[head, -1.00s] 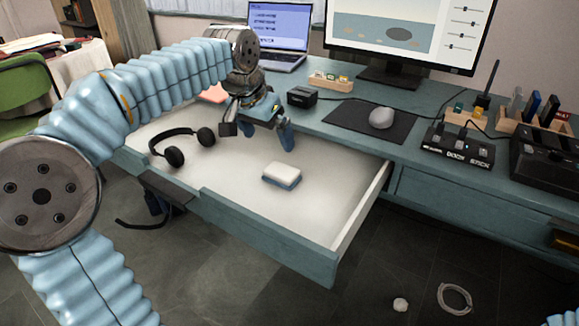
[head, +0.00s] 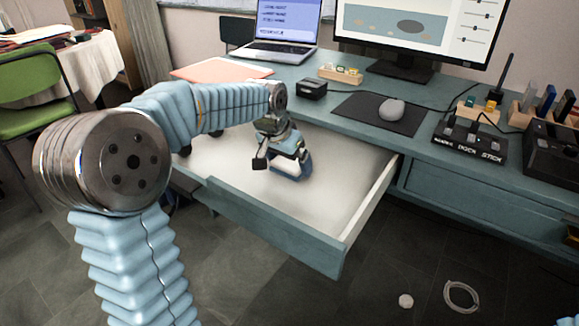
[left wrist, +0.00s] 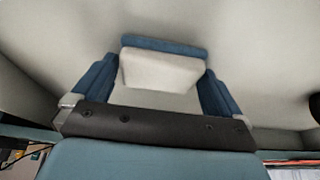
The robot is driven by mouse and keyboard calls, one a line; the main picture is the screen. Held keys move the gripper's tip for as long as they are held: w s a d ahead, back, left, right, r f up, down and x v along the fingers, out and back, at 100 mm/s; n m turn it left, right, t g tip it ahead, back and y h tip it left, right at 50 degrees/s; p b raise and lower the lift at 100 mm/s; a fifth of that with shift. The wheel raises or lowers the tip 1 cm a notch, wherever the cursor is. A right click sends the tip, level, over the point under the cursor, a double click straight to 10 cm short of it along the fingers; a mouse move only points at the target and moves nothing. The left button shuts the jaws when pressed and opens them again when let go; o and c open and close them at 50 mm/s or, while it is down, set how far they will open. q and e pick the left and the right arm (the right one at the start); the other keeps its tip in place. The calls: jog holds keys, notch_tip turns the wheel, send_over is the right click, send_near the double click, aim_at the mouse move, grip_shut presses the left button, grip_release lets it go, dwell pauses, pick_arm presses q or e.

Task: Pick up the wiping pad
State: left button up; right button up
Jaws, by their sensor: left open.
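The wiping pad (left wrist: 160,68), a white block with a blue layer, lies in the open drawer (head: 335,190). In the left wrist view it shows between the two blue fingers of my left gripper (left wrist: 158,72), with a gap on each side. My left gripper is open and also shows in the head view (head: 288,165), low over the drawer floor, where it covers most of the pad. I cannot tell whether the fingertips touch the drawer floor.
The drawer's front wall (head: 270,232) and right wall (head: 370,198) border the work area. Drawer floor to the right is clear. On the desk are a black box (head: 313,88), a mouse (head: 391,110) on a dark mat (head: 350,108) and a laptop (head: 285,30).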

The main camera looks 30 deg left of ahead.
pick_arm(q)
jog(key=shift+r, duration=0.1)
jog(key=c, duration=0.8)
